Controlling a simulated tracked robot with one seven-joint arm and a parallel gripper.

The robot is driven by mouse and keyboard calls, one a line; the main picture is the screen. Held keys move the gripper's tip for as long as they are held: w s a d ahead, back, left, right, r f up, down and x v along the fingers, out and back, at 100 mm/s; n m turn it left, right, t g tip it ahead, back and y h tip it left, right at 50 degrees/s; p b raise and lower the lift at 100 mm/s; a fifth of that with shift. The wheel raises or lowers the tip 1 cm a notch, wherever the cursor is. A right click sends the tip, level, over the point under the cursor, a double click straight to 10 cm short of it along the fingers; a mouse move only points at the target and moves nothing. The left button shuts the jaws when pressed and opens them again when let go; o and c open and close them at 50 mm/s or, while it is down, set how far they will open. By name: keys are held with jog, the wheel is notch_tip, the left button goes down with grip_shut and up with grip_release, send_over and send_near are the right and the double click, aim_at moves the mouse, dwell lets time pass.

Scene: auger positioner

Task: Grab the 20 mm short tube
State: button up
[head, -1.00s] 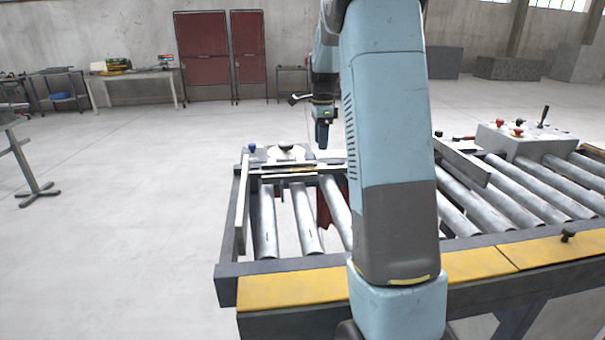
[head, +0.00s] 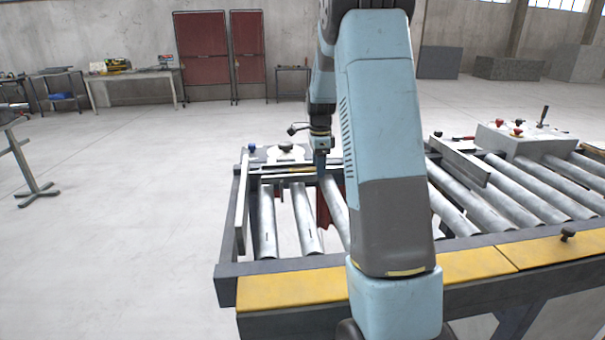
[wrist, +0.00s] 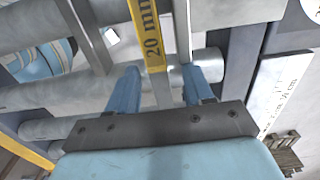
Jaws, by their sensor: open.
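My gripper (head: 321,168) is open and points down over the far-left end of the roller frame. It also shows in the wrist view (wrist: 164,78), with its two blue fingers apart. A yellow label (wrist: 150,36) reading "20 mm" lies just beyond and between the fingertips. A narrow grey strip runs on below the label, between the fingers. Grey cylinders cross behind the fingers, one of them ending near the right finger (wrist: 205,66). I cannot tell which part is the 20 mm short tube. In the head view my gripper and arm hide part of this area.
The roller frame (head: 228,269) has a yellow front edge (head: 290,290). Its rollers (head: 305,220) have open gaps between them. A grey control box (head: 510,138) with red buttons and a lever stands at the right. Open floor lies left of the frame.

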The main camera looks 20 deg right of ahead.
jog(key=shift+c, duration=0.4)
grip_shut()
jog(key=shift+r, duration=0.1)
